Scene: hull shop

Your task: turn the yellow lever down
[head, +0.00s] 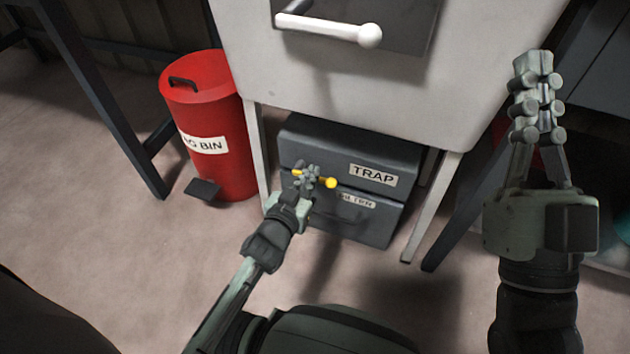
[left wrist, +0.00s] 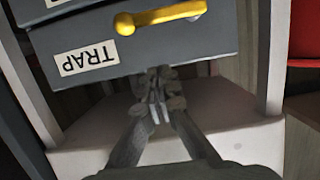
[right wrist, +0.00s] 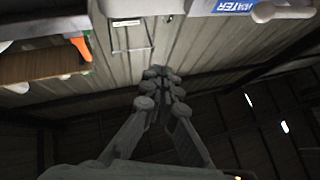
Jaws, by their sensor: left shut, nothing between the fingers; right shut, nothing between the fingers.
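The yellow lever (head: 331,183) is on the front of a dark grey box labelled TRAP, low under a pale cabinet. It lies roughly level, its round knob to the right in the head view. My left gripper (head: 311,172) is shut and empty, and hides the lever's middle in the head view. In the left wrist view the lever (left wrist: 165,15) shows whole, apart from the fingertips (left wrist: 157,95). The TRAP box (left wrist: 140,57) fills the upper part there. My right gripper (head: 537,75) is shut, empty and raised at the right, far from the lever.
A red bin (head: 215,120) with a pedal stands left of the box. The pale cabinet (head: 330,85) above carries a white lever (head: 330,29). Its legs flank the box, and a dark table leg (head: 455,225) stands at right. Floor in front is clear.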

